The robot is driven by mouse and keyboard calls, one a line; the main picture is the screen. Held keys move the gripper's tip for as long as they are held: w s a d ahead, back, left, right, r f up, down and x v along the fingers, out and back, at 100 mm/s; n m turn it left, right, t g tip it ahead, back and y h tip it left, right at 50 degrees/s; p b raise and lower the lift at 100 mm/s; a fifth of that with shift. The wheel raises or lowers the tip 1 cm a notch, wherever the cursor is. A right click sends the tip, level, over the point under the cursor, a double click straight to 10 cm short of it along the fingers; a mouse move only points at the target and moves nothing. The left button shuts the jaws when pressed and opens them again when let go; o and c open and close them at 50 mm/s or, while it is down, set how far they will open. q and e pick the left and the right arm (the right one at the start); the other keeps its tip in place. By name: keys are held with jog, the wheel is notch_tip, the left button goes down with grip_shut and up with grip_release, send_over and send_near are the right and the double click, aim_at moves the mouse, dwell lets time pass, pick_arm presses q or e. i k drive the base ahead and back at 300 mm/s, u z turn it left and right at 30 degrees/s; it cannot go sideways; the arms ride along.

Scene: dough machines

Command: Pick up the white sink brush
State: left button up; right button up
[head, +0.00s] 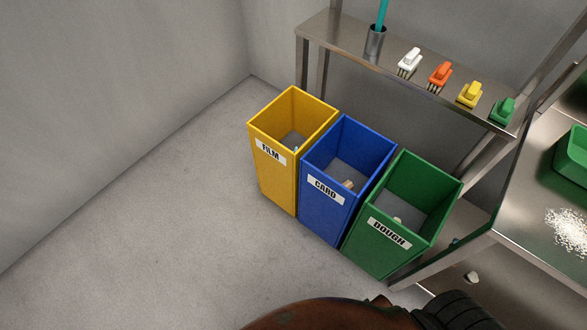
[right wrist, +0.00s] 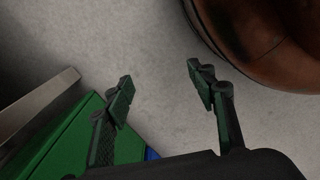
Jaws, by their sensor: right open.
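The white sink brush (head: 410,62) lies on the metal shelf (head: 345,45) in the head view, leftmost in a row of brushes. It stands beside a grey metal cup (head: 375,42) with a teal handle in it. My right gripper (right wrist: 160,85) shows in the right wrist view, open and empty, with bare floor beyond its fingers. It is well away from the brush, which is outside that view. Neither gripper shows in the head view.
Orange (head: 440,76), yellow (head: 470,95) and green (head: 503,111) brushes share the shelf. Below stand a yellow FILM bin (head: 272,165), a blue CARD bin (head: 322,205) and a green DOUGH bin (head: 378,245). A metal table (head: 520,215) is at right. Floor at left is clear.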

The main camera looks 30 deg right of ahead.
aim_at(408, 64)
jog(key=z, duration=1.55)
